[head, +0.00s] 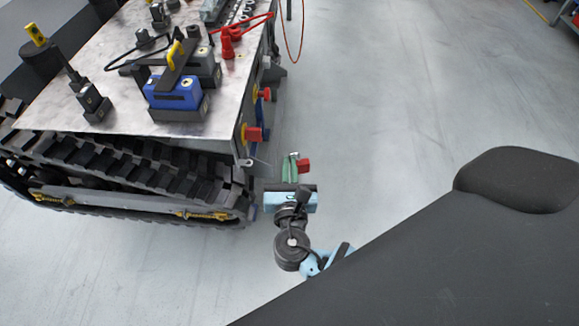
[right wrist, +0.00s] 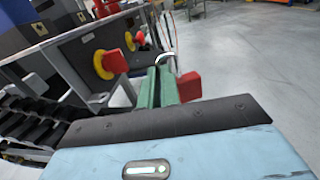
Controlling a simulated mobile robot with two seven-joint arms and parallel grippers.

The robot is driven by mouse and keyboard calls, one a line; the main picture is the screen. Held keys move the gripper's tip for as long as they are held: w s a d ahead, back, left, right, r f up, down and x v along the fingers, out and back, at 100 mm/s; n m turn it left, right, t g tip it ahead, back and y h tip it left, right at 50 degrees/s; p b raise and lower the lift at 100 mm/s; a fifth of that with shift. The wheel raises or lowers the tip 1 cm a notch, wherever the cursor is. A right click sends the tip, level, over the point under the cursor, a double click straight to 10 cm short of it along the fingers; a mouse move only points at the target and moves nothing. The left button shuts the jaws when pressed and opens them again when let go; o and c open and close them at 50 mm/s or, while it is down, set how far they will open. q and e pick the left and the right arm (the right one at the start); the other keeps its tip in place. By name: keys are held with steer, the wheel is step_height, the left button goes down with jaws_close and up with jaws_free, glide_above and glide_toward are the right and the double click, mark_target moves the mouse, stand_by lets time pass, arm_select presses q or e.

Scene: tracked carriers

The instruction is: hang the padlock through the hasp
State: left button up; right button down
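The padlock has a red body (head: 303,165) and a bright metal shackle. In the right wrist view its body (right wrist: 188,86) sticks out to the right of the green fingers, with the shackle (right wrist: 165,57) curving above their tips. My right gripper (head: 291,168) appears shut on the padlock, beside the carrier's near right corner. A small metal tab with a hole, seemingly the hasp (head: 248,162), projects from that corner. It also shows left of the fingers in the right wrist view (right wrist: 97,101). The padlock is apart from it. My left gripper is out of view.
Red switch handles on yellow discs (head: 252,133) line the carrier's side close to my right gripper. The tracked carrier's metal deck (head: 130,110) bears a blue unit (head: 172,92) and other devices. The grey floor (head: 390,100) on the right is clear.

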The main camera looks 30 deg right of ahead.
steer(key=w+a+b, duration=0.2)
steer(key=w+a, duration=0.3)
steer(key=a, duration=0.3)
steer(key=shift+w+a, duration=0.2)
stand_by(0.8)
steer(key=shift+f, duration=0.1)
stand_by(0.7)
steer(key=shift+f, duration=0.2)
stand_by(0.5)
steer(key=shift+f, duration=0.6)
stand_by(0.5)
